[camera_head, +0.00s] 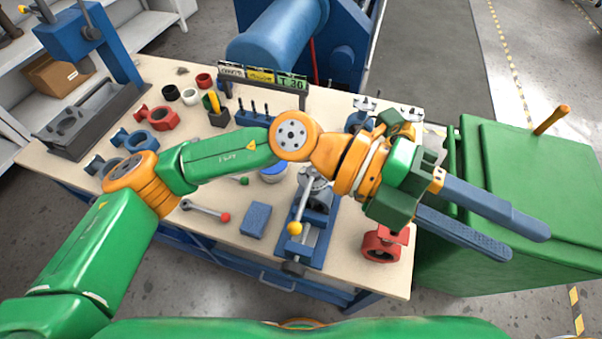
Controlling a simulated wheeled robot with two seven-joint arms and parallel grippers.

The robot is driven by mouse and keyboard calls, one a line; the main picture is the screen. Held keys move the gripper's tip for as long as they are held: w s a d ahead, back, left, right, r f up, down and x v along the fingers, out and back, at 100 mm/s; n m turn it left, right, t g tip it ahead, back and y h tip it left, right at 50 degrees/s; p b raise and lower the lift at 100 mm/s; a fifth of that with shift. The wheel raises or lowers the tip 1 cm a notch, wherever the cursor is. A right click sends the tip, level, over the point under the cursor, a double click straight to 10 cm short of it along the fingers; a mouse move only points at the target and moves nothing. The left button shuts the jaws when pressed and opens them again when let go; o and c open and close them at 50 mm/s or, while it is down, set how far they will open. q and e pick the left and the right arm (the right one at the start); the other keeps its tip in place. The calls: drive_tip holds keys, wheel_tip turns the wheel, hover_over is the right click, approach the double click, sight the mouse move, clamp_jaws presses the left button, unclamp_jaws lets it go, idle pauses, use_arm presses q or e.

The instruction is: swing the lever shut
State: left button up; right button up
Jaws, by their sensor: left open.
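A metal lever (301,206) with a yellow knob (294,229) points toward the front of the bench. It joins a round metal valve (316,180) at the blue vise (312,238); my left arm and gripper pass just beyond it and may hide part of it. My left gripper (528,244) is open and empty, its two blue-grey fingers spread to the right of the bench, in front of the green cabinet. It is well to the right of the lever and does not touch it. My right gripper is not in view.
The beige workbench (345,275) holds a red valve body (380,246) at its right corner, a blue block (256,219), a red-knobbed lever (205,210) and several loose valve bodies at left. The green cabinet (535,160) with an orange handle (551,120) stands right.

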use_arm(q)
drive_tip(key=w+a+f+m+t+y, duration=0.1)
drive_tip(key=a+f+t+y, duration=0.25)
drive_tip(key=f+y, duration=0.35)
drive_tip(key=n+t+y, duration=0.2)
drive_tip(key=t+y, duration=0.3)
drive_tip(key=y, duration=0.3)
hover_over(300, 210)
wheel_tip(300, 210, down, 5)
drive_tip(key=shift+r, duration=0.1)
drive_tip(key=shift+a+f, duration=0.15)
drive_tip(key=shift+f, duration=0.2)
wheel_tip(300, 210, down, 9)
drive_tip(key=b, duration=0.7)
drive_tip(key=shift+r+b, duration=0.2)
drive_tip(key=shift+b, duration=0.15)
drive_tip(key=shift+r, duration=0.15)
drive_tip(key=shift+c, duration=0.2)
